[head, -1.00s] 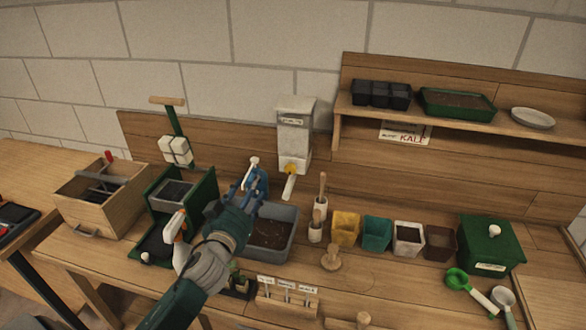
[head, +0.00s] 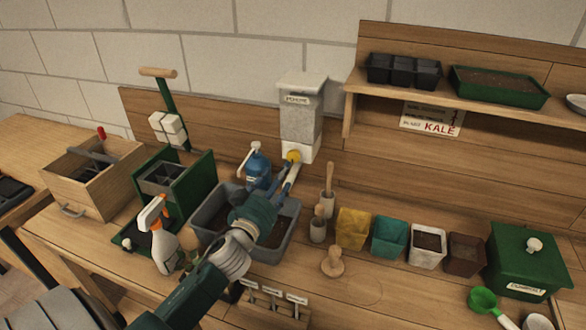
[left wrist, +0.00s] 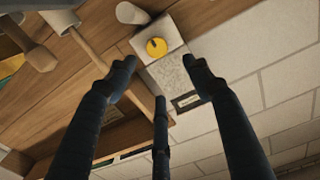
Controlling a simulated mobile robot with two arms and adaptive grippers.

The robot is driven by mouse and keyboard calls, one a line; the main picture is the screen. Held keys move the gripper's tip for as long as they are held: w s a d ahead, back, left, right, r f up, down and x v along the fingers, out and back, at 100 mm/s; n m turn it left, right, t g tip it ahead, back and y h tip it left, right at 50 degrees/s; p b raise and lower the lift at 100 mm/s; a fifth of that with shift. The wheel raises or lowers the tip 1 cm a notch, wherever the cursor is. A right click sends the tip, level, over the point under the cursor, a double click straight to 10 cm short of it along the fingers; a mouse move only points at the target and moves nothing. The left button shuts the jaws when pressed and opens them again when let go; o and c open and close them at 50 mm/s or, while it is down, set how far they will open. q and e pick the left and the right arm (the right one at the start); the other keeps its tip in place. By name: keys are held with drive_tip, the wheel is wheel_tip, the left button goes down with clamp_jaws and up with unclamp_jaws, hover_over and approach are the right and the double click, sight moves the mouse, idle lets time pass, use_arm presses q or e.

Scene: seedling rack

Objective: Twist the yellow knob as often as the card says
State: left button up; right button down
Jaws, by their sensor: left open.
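The yellow knob (head: 293,156) is on the lower front of a grey dispenser (head: 301,112) with a white spout below it. In the left wrist view the knob (left wrist: 156,47) faces me, with a dark mark on it. My left gripper (head: 288,178) is open and empty, its fingers pointing up just below and in front of the knob. In the left wrist view its fingertips (left wrist: 160,68) spread to either side, apart from the knob. A card (head: 432,119) under the shelf reads KALE in red; its smaller lines are too small to read. My right gripper is out of view.
A blue pump bottle (head: 255,168) stands close left of my gripper, behind a grey soil tub (head: 211,212). A spray bottle (head: 160,236) is left of my forearm. Wooden tools and a row of pots (head: 390,236) stand to the right.

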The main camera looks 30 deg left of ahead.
sight(293, 158)
use_arm(q)
drive_tip(key=x, duration=0.3)
drive_tip(key=p+x, duration=0.1)
drive_tip(key=x, duration=0.2)
drive_tip(key=f+x, duration=0.1)
drive_tip(key=x, duration=0.3)
drive_tip(key=shift+d+p, duration=0.1)
drive_tip(key=shift+p, duration=0.3)
drive_tip(key=shift+w+f, duration=0.1)
drive_tip(key=shift+w, duration=0.35)
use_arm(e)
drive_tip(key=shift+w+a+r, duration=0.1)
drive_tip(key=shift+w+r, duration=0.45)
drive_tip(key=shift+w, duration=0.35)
use_arm(q)
drive_tip(key=c, duration=1.1)
drive_tip(key=shift+c, duration=0.2)
drive_tip(key=shift+m, duration=0.4)
